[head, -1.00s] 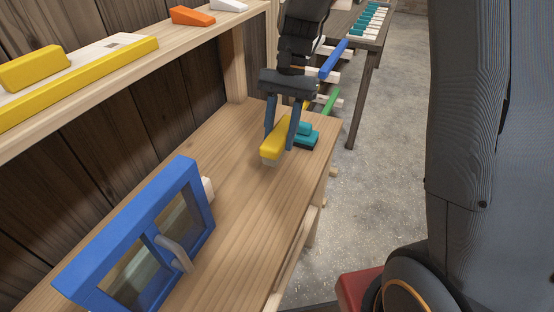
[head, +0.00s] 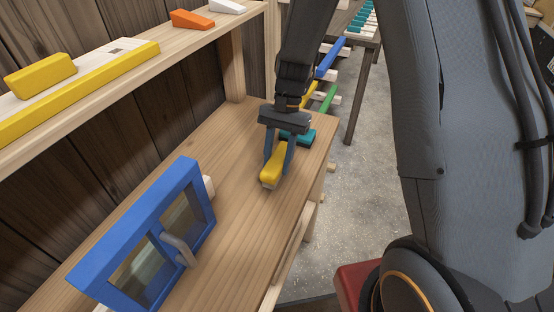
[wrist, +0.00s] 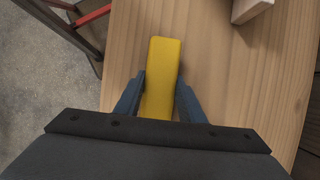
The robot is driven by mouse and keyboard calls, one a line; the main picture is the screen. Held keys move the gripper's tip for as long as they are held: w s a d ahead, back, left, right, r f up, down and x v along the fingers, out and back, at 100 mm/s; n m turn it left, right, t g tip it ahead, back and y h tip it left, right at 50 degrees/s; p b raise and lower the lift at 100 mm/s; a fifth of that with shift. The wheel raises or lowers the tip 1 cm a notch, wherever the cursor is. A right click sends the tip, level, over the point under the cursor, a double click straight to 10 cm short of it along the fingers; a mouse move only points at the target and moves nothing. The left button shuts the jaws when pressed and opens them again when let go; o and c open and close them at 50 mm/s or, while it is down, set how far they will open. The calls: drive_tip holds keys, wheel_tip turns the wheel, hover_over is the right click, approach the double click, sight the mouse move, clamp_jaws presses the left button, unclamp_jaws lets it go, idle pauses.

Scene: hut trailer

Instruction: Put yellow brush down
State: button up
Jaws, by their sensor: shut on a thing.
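The yellow brush (head: 272,165) is between the fingers of my gripper (head: 277,158), over the wooden workbench (head: 235,175). My gripper is shut on it and points down. The brush's pale underside shows at its near end, at or very close to the bench top; I cannot tell whether it touches. In the wrist view the yellow brush (wrist: 162,75) lies lengthwise between the two blue fingers (wrist: 160,98), with wood beneath it.
A teal object (head: 298,137) lies on the bench just behind my gripper. A blue-framed window (head: 145,235) stands on the bench at the near left. A shelf (head: 180,45) with yellow and orange pieces runs along the wall. The bench between window and brush is clear.

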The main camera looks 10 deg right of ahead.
drive_tip(key=o, duration=1.2)
drive_tip(key=shift+f, duration=0.1)
drive_tip(key=b+v, duration=0.4)
drive_tip(key=v, duration=0.8)
drive_tip(key=shift+s+d+f+n+t+h, duration=0.45)
drive_tip(key=shift+s+d+f+n+t, duration=0.55)
drive_tip(key=shift+s, duration=1.25)
drive_tip(key=shift+s+d+f+n+t+h, duration=0.4)
drive_tip(key=shift+s+d+f+n+t, duration=0.3)
drive_tip(key=shift+s+d+n, duration=1.1)
drive_tip(key=shift+s+d+f+n+t+h, duration=0.45)
drive_tip(key=shift+s+d+f+n+t, duration=0.35)
drive_tip(key=shift+s, duration=1.95)
drive_tip(key=shift+a+r, duration=0.15)
